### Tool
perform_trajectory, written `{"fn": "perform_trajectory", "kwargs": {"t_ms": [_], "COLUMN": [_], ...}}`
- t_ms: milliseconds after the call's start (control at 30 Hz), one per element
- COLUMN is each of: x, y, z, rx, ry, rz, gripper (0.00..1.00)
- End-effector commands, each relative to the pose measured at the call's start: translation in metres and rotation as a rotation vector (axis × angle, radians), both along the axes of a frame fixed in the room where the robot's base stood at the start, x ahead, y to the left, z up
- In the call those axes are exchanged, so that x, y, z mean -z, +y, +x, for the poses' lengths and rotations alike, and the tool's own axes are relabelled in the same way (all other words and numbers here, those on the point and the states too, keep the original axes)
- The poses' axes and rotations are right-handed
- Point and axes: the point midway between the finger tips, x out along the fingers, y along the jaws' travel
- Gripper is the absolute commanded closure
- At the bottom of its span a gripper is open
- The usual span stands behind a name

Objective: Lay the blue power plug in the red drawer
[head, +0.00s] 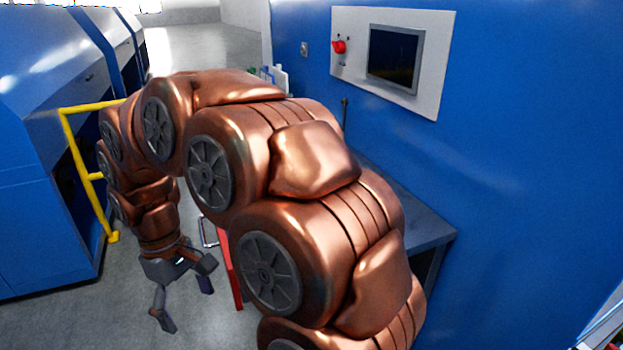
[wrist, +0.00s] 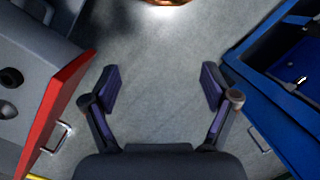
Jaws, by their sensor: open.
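My gripper (head: 186,303) hangs low at the end of my arm, fingers spread and nothing between them. In the wrist view my gripper (wrist: 160,88) is over bare grey floor. The red drawer front (wrist: 58,100) with a metal handle is to its left, apart from the fingers. In the head view the red drawer (head: 231,272) is partly hidden behind my arm. I cannot make out the blue power plug for certain in either view.
A blue drawer or bin (wrist: 268,100) with a handle is at right in the wrist view, with small unclear items inside. Dark round parts (wrist: 10,78) are at left. A yellow rail (head: 68,150) and blue machine (head: 40,230) stand left. Floor below the gripper is clear.

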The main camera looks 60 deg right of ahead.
Motion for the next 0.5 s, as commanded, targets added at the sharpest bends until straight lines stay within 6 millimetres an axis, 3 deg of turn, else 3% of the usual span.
{"fn": "perform_trajectory", "kwargs": {"t_ms": [33, 200, 500], "x": [-0.016, -0.04, -0.069], "y": [-0.011, -0.052, -0.148], "z": [0.017, 0.06, 0.116], "rx": [0.001, -0.001, 0.044], "ry": [-0.006, -0.014, -0.025], "rz": [0.009, 0.023, 0.031], "gripper": [0.14, 0.14, 0.14]}}
